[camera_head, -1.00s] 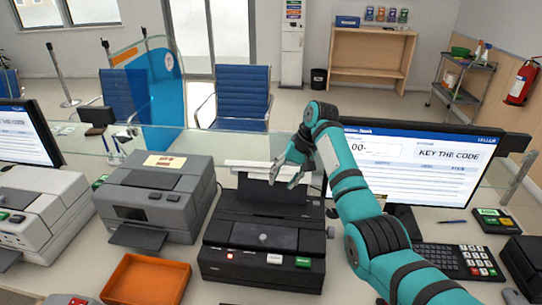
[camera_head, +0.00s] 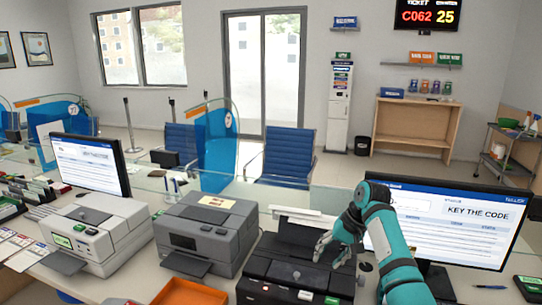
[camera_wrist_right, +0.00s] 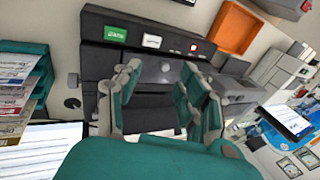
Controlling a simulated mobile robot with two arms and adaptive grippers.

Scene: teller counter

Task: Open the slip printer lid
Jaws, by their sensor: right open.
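A black desktop machine (camera_head: 255,272) with a raised rear part and a pale strip at its back stands on the counter, which I take to be the slip printer. Its front has red, white and green buttons, and a small dark knob-like part shows on its top. My right gripper (camera_head: 332,254) is open over the machine's top, near its right side. In the right wrist view, the machine (camera_wrist_right: 93,62) lies beyond my spread fingers (camera_wrist_right: 165,88), with nothing held between them. I cannot tell whether a finger touches it. My left gripper is out of view.
A grey printer (camera_head: 235,238) stands left of the machine, and a white one (camera_head: 120,232) further left. An orange tray (camera_head: 188,292) is in front. A monitor (camera_head: 470,225) stands close on the right, behind my right arm. A glass screen runs along the back.

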